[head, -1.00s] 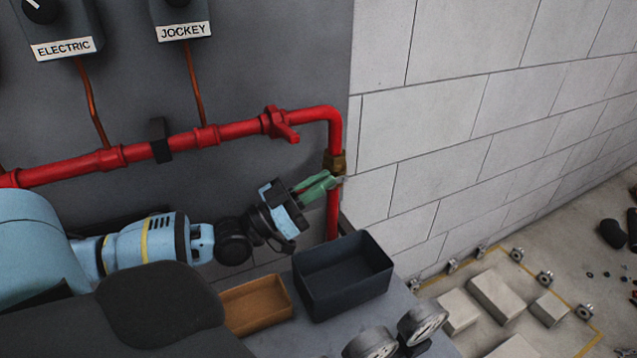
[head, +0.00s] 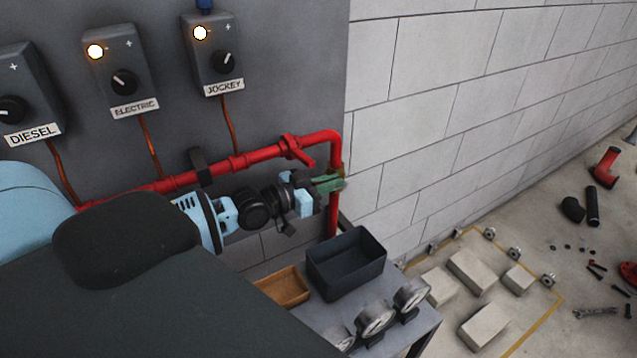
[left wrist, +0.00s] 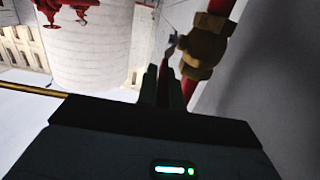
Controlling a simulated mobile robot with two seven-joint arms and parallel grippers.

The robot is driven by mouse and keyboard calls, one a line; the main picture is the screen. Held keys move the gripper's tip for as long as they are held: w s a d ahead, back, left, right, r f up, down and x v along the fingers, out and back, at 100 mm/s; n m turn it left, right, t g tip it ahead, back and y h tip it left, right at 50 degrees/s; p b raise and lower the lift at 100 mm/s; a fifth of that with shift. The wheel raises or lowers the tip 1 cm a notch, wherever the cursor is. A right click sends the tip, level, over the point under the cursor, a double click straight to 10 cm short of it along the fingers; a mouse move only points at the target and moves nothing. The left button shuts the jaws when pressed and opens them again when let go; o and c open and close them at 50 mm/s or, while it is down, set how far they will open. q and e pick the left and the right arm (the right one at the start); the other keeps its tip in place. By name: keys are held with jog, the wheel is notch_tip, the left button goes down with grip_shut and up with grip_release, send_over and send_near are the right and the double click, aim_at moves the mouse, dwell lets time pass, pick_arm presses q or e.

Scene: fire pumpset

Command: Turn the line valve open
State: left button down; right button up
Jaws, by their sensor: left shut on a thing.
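The line valve (head: 339,170) is a brass-coloured body on the red vertical pipe at the corner of the grey panel. In the left wrist view its brass body (left wrist: 205,50) shows large, just beyond the fingers. My left gripper (head: 328,183) is at the valve, its green fingers pointing right and partly covering it. In the left wrist view the fingers (left wrist: 164,88) are closed around a narrow red piece, which looks like the valve's handle. The handle's exact angle is hard to see. My right gripper is not in view.
A red lever valve (head: 291,147) sits on the pipe above my wrist. A dark bin (head: 347,282), a wooden tray (head: 284,287) and gauges (head: 375,318) stand below on the bench. The block wall (head: 430,110) is close at right. Loose parts lie on the floor.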

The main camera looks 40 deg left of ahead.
pick_arm(q)
jog(key=shift+w, duration=0.1)
dwell(0.3)
jog(key=c, duration=1.5)
grip_release()
jog(key=shift+c, duration=0.2)
jog(key=shift+r, duration=0.1)
